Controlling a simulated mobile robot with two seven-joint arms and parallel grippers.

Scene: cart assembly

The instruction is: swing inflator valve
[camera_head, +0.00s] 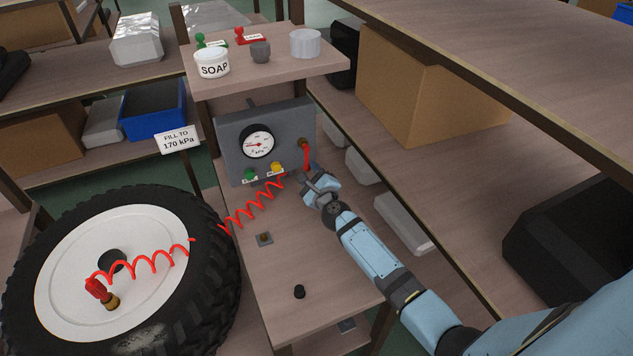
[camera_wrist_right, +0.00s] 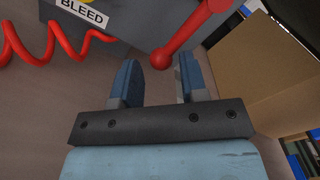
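The grey inflator box (camera_head: 228,152) stands on the bench with a round white gauge (camera_head: 258,144). Its red valve lever (camera_head: 306,155) hangs down from a brass fitting on the right side of its front. My right gripper (camera_head: 313,180) is just below and in front of the lever. In the right wrist view the lever (camera_wrist_right: 188,34) comes in from the upper right, and its ball end lies at the gap between the spread fingertips (camera_wrist_right: 158,72). The fingers are open, with no clear contact on the lever. My left gripper is out of view.
Green (camera_head: 250,174) and yellow (camera_head: 277,167) buttons sit low on the box. A coiled red hose (camera_head: 252,206) runs towards the big tyre (camera_head: 205,270) at left. A shelf (camera_head: 320,62) with a soap tub (camera_head: 212,63) overhangs the box.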

